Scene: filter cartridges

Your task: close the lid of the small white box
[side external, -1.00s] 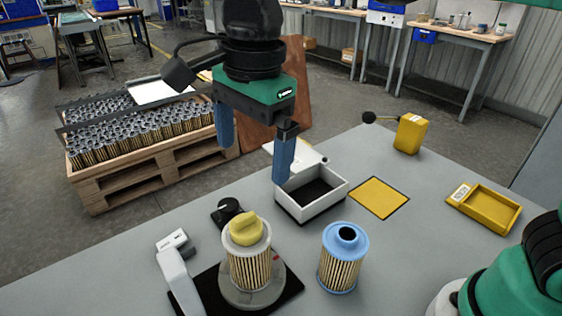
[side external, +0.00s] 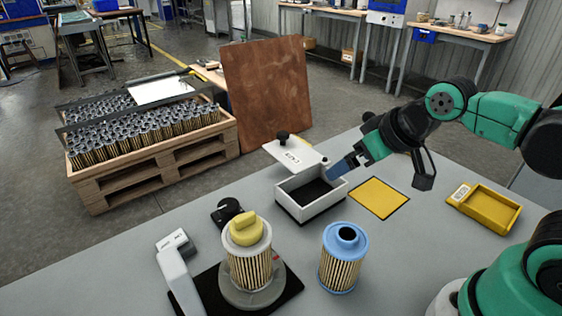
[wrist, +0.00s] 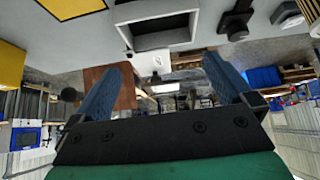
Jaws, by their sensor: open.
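The small white box (side external: 322,206) stands on the grey table with its dark interior showing. Its white lid (side external: 290,152), with a black knob and a printed label, is raised and leans back from the rear edge. My gripper (side external: 342,166) is just right of the box, low and tilted, with its blue fingers pointing left at the rear right corner. I cannot tell whether a finger touches the box. In the wrist view my gripper (wrist: 160,75) is open and empty, the box (wrist: 122,32) is at the top centre and the lid (wrist: 150,64) shows between the fingers.
A yellow square (side external: 379,198) lies right of the box, with a yellow tray (side external: 486,208) further right. A blue-capped filter (side external: 341,262) and a yellow-topped filter (side external: 249,262) on a round base stand in front. A brown board (side external: 265,95) stands behind the table.

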